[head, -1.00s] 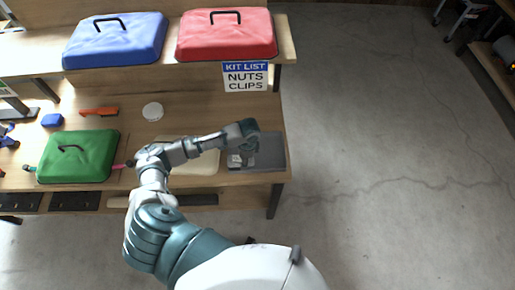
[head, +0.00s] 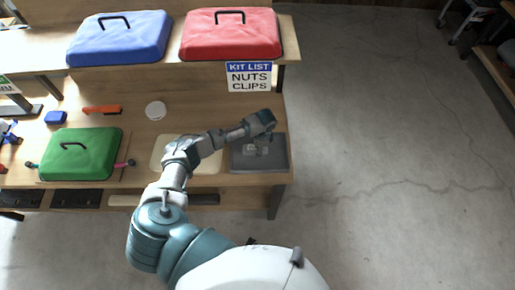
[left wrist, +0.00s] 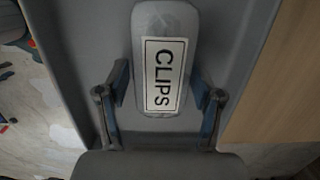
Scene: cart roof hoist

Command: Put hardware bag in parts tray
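The hardware bag, a grey bag with a white CLIPS label (left wrist: 165,76), lies in the grey parts tray (left wrist: 82,60) in the left wrist view. In the head view the tray (head: 279,163) sits at the front right corner of the workbench, and the small grey bag (head: 258,149) shows in it. My left gripper (left wrist: 160,88) is over the tray, with one finger on each side of the bag's lower end. The fingers stand apart, with a gap at the left side; contact at the right is unclear. My right gripper is in neither view.
A cream tray (head: 205,162) lies left of the parts tray, partly behind my left arm. A green case (head: 82,155), an orange tool (head: 102,110) and a white disc (head: 155,110) are further left. Blue and red cases and a kit list sign (head: 249,77) stand behind.

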